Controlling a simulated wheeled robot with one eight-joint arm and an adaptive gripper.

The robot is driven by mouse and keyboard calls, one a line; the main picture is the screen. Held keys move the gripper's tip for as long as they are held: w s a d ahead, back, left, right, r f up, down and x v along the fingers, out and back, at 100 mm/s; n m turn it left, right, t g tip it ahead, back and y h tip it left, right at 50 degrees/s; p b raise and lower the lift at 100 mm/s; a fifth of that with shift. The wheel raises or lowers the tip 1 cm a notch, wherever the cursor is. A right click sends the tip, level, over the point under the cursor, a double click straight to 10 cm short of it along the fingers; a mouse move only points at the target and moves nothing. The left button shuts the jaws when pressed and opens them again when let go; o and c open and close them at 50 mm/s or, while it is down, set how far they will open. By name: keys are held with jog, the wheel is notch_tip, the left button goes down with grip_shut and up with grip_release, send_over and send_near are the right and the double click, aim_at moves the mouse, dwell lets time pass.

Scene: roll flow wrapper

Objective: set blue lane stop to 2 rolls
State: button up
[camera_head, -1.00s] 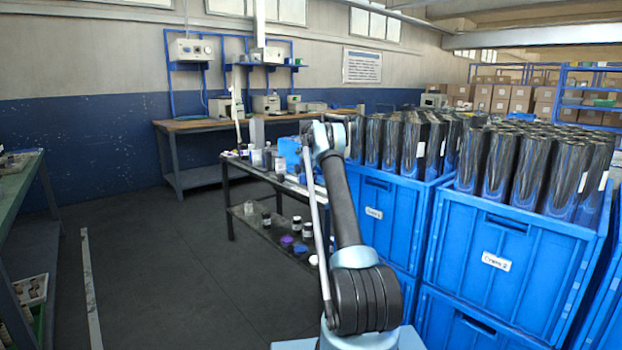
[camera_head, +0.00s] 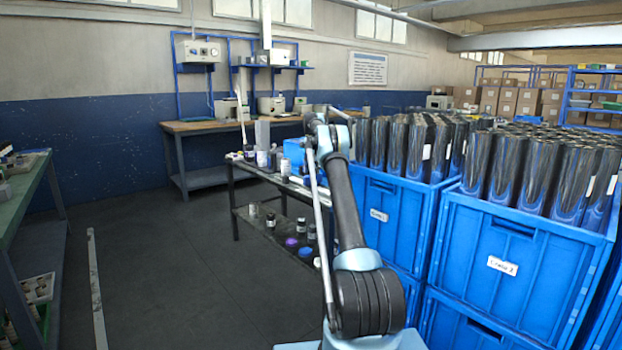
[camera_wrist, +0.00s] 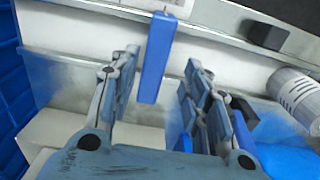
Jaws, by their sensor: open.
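In the wrist view, a long blue bar (camera_wrist: 157,60), which looks like the blue lane stop, stands between the two fingers of my gripper (camera_wrist: 160,66). My gripper is open, with one finger on each side of the bar and visible gaps. The bar's upper end is by a pale rail with a small white marked tag (camera_wrist: 178,5). I cannot read the marks or tell which roll setting the bar stands at. In the head view my gripper cannot be made out beyond my arm.
In the head view, blue crates (camera_head: 502,240) full of dark rolls (camera_head: 535,170) stand right of my arm.

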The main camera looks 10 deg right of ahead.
jog(key=shift+a+r, duration=0.1)
jog(key=shift+r, duration=1.35)
